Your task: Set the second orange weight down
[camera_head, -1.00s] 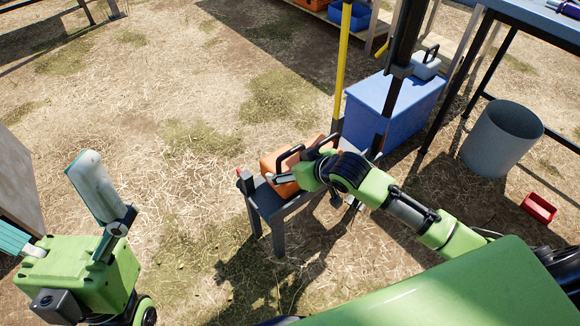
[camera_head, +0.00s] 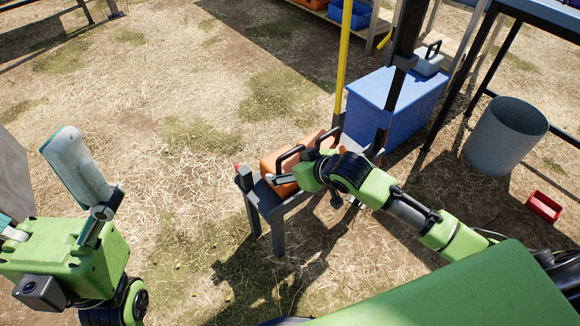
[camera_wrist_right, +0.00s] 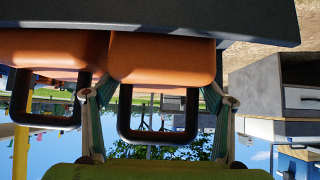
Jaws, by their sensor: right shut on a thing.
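Two orange weights with black loop handles are on a small grey bench (camera_head: 277,213). In the right wrist view, upside down, one weight (camera_wrist_right: 162,58) is straight ahead of my right gripper (camera_wrist_right: 158,112), whose teal fingers are on either side of its black handle (camera_wrist_right: 158,136). This weight appears to touch the bench top. The other weight (camera_wrist_right: 45,48) sits close beside it. In the head view my right gripper (camera_head: 288,178) partly covers the orange weights (camera_head: 275,163).
A yellow pole (camera_head: 342,65) and a dark post (camera_head: 398,72) rise behind the bench. A blue box (camera_head: 405,105) stands behind it. A grey bucket (camera_head: 505,140) and a small red tray (camera_head: 542,207) are at right. The ground left of the bench is clear.

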